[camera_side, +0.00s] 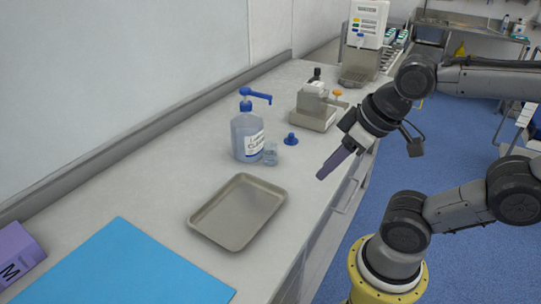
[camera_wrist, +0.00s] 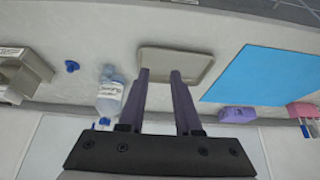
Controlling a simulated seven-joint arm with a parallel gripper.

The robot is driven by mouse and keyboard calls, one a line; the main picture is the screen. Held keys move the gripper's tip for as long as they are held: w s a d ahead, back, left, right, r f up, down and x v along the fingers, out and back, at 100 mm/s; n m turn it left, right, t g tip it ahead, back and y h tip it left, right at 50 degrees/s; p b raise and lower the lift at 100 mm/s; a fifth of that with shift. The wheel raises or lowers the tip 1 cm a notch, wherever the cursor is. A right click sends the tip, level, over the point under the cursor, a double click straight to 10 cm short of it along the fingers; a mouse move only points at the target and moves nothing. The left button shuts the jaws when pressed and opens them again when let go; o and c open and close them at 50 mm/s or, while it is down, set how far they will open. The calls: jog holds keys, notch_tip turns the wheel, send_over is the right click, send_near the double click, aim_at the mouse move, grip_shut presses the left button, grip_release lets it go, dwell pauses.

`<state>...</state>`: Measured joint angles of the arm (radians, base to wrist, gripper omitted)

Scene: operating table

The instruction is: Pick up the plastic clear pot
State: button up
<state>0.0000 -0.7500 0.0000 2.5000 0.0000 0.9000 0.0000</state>
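The small clear plastic pot (camera_side: 270,154) stands upright on the counter, right beside the pump bottle (camera_side: 247,135) with a blue pump. In the wrist view a small clear shape that looks like the pot (camera_wrist: 108,71) shows by the bottle (camera_wrist: 110,98), left of my fingers. My gripper (camera_side: 322,174) is in the air near the counter's front edge, to the right of the pot and apart from it. In the wrist view my gripper (camera_wrist: 160,72) has its two purple fingers apart, with nothing held between them.
A shallow metal tray (camera_side: 195,218) lies in front of the bottle. A blue sheet (camera_side: 125,270) and a purple box (camera_side: 18,255) are at the lower left. A blue knob-like piece (camera_side: 291,139) and a beige device (camera_side: 316,112) stand behind the pot.

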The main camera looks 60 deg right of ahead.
jog(key=o, duration=0.3)
jog(key=w+d+r+m+h, duration=0.1)
jog(key=w+d+r+m, duration=0.1)
jog(key=w+r+m, duration=0.25)
jog(key=m+g+h, duration=0.2)
jog(key=m+g, duration=0.1)
jog(key=m, duration=0.2)
send_over(271, 154)
jog(key=s, duration=0.1)
notch_tip(271, 154, down, 13)
jog(key=shift+n+t, duration=0.25)
jog(key=shift+t, duration=0.05)
jog(key=shift+x, duration=2.9)
